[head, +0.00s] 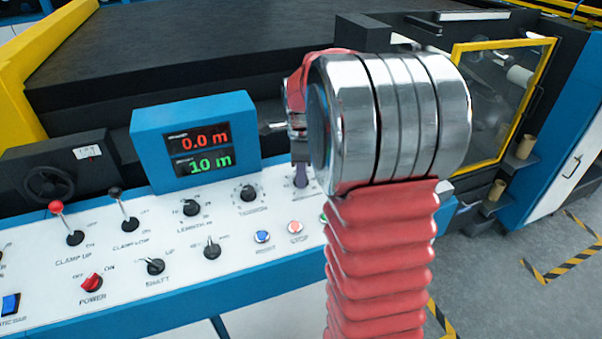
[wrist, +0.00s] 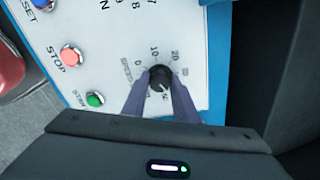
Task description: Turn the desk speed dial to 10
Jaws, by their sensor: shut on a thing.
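The speed dial (wrist: 159,77) is a black round knob on the white desk panel, with 10, 20 and 30 printed around it. In the wrist view my gripper (wrist: 160,84) has its two purple fingers on either side of the knob, shut on it. A small pale mark shows on the knob's lower right side, away from the 10; its exact reading is too small to tell.
The tension dial (head: 248,194) and length dial (head: 191,208) stand to the left. The red stop button (wrist: 71,55) and green start button (wrist: 95,99) are close by. A blue-framed display (head: 197,140) reads 0.0 m and 10 m. The clamp levers (head: 122,207) are further left.

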